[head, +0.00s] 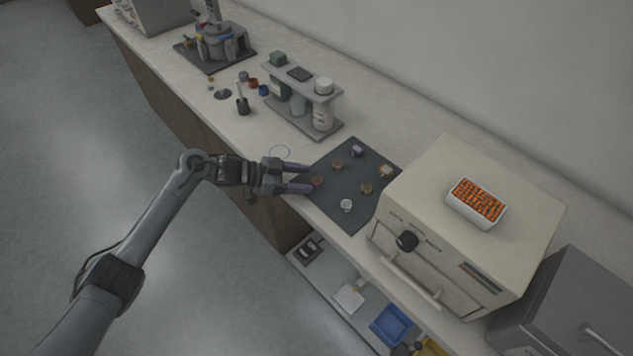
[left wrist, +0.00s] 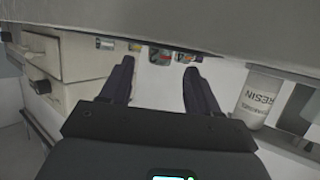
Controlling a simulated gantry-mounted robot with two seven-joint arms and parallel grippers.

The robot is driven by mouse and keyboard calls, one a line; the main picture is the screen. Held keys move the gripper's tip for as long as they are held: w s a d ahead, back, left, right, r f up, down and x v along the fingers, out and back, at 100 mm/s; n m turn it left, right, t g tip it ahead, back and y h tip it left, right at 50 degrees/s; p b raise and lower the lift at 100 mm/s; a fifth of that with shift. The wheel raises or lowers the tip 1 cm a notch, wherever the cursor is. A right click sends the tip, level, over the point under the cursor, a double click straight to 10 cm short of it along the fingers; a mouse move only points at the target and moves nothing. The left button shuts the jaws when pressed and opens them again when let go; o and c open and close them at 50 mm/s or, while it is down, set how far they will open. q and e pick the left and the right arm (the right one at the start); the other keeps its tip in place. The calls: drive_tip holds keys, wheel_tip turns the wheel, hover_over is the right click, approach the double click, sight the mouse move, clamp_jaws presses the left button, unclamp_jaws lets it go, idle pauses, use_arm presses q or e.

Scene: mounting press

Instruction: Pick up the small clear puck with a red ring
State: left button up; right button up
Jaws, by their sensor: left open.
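A small puck with a reddish look (head: 317,181) lies on the dark mat (head: 335,204) at its left edge; I cannot make out a ring clearly. My left gripper (head: 310,178) is open, its two purple-grey fingers pointing right, with this puck just at or beyond the fingertips. In the left wrist view, which looks upside down, a reddish puck (left wrist: 160,56) shows between the open fingers (left wrist: 160,70), with a second puck partly beside it by the right finger. Nothing is held. My right gripper is not in view.
Other pucks on the mat are brown (head: 337,164), purple (head: 357,150), tan (head: 385,171), olive (head: 367,187) and whitish (head: 346,205). A beige press (head: 470,215) stands to the right. A bottle rack (head: 305,125) stands behind the gripper.

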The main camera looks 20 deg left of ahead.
sight(316, 180)
use_arm(q)
drive_tip(key=x, duration=0.3)
drive_tip(key=shift+d+r, duration=0.1)
drive_tip(key=shift+d, duration=0.05)
drive_tip(key=shift+c, duration=0.2)
drive_tip(key=shift+c, duration=1.2)
drive_tip(key=c, duration=0.8)
drive_tip(key=shift+c, duration=0.2)
